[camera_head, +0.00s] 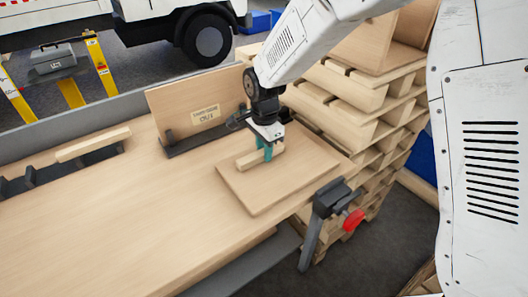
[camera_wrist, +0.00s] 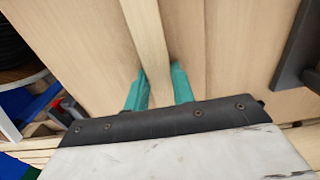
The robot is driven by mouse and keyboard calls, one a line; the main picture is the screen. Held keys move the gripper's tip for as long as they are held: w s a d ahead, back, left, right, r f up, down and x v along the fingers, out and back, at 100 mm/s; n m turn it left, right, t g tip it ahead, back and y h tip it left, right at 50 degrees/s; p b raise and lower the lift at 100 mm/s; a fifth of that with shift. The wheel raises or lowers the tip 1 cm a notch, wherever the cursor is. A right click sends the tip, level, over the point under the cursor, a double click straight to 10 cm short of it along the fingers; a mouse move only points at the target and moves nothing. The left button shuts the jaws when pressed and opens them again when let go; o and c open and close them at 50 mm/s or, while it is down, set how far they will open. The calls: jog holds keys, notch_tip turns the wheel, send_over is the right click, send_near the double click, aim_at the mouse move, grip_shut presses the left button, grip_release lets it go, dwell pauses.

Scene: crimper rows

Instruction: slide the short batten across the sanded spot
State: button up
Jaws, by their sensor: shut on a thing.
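The short batten (camera_head: 247,161) is a pale wooden strip low over a square wooden board (camera_head: 262,195) on the workbench. I cannot tell whether it touches the board. My gripper (camera_head: 266,152) points down with teal fingers shut on the batten, one on each side. In the wrist view the batten (camera_wrist: 147,35) runs upward from between the fingers of my gripper (camera_wrist: 158,88). Its near end is hidden behind the gripper body. I cannot make out a distinct sanded spot on the board.
A longer batten (camera_head: 92,144) rests on dark supports at left. A clamp with a red handle (camera_head: 353,220) sits at the bench's front edge. Stacked pallets (camera_head: 345,98) stand at right.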

aim_at(263, 150)
jog(key=shift+w+a, duration=0.1)
jog(key=o, duration=1.1)
jog(key=shift+c, duration=0.2)
jog(key=shift+r, duration=0.1)
notch_tip(263, 150, up, 12)
